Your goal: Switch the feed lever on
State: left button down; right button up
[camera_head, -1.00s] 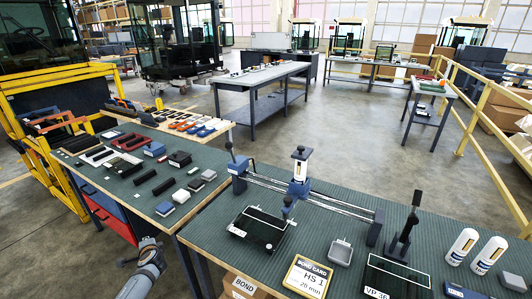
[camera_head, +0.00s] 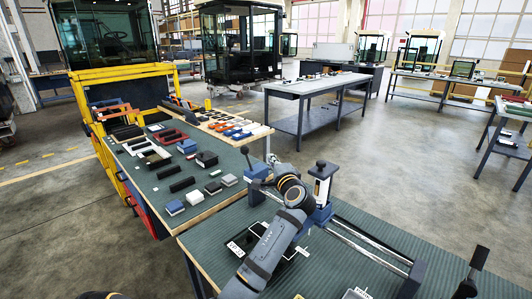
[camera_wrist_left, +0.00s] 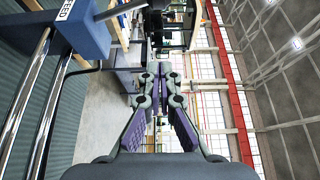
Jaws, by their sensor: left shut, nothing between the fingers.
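The feed unit is a blue block (camera_head: 257,170) at the left end of a pair of rails on the green bench. A slim lever with a black knob (camera_head: 245,151) stands at its left side and leans left. In the left wrist view, a blue block (camera_wrist_left: 82,32) marked FEED is at top left, and a thin rod with a dark end (camera_wrist_left: 122,9) runs from it to the right. My left gripper (camera_wrist_left: 158,50) is shut and empty, apart from the rod, with its tips below the rod's end in the picture. In the head view my wrist hides its fingers.
A blue carriage with a white post (camera_head: 322,185) stands on the rails (camera_head: 365,242), close right of my left wrist. A dark tray (camera_head: 262,238) lies partly behind my arm. A parts table (camera_head: 150,185) with several blocks adjoins at left. Open floor lies beyond.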

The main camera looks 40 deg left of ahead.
pick_arm(q)
jog(key=p, duration=0.4)
send_over(248, 161)
jog(key=d, duration=0.2)
jog(key=shift+w+d, duration=0.2)
jog(key=shift+w, duration=0.1)
pick_arm(e)
jog(key=r, duration=0.3)
jog(key=shift+w+a+r, duration=0.15)
jog(key=shift+a+r, duration=0.1)
jog(key=shift+r, duration=0.15)
pick_arm(q)
jog(key=shift+w, duration=0.1)
pick_arm(e)
jog(key=shift+f, duration=0.1)
